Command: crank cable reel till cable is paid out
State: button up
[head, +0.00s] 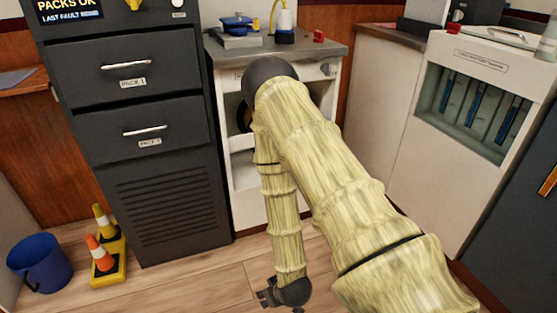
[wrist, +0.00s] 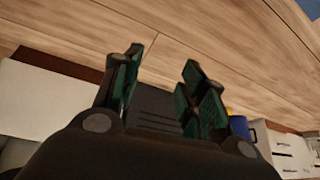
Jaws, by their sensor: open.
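My gripper (head: 272,296) hangs low over the wood floor, in front of the white cabinet (head: 245,205). In the wrist view my gripper (wrist: 163,62) has its two green-padded fingers apart with nothing between them. In the head view my arm covers much of the white cabinet's front. A dark round part with some yellow (head: 244,116) shows at the edge of an opening there; it may be the cable reel, but most of it is hidden. I cannot make out a crank handle or the cable's state. My gripper is below this part and apart from it.
A dark cabinet (head: 165,215) with drawers stands left of the white cabinet. A blue bucket (head: 40,262) and small traffic cones (head: 102,252) are on the floor at left. A white unit (head: 400,130) with a recessed bay is at right. Tools (head: 238,27) lie on the countertop.

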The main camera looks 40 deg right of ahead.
jog(key=w+d+r+t+h+b, duration=0.1)
jog(key=w+d+r+t, duration=0.2)
jog(key=w+d+r, duration=0.35)
jog(key=w+d+r+t, duration=0.3)
jog(key=w+r, duration=0.1)
jog(key=w, duration=0.5)
jog(key=w+d+r+m+t+h+b, duration=0.1)
jog(key=w+d+r+t+h, duration=0.2)
jog(key=d+r, duration=0.35)
jog(key=w+d+r+t, duration=0.3)
jog(key=w+d+r, duration=0.2)
jog(key=r, duration=0.2)
jog(key=b+x, duration=0.1)
jog(key=x, duration=0.2)
jog(key=b+x, duration=0.1)
jog(key=x, duration=0.3)
jog(key=b+x, duration=0.2)
jog(key=x, duration=0.1)
jog(key=shift+w+f, duration=0.15)
jog(key=shift+f, duration=0.1)
grip_shut()
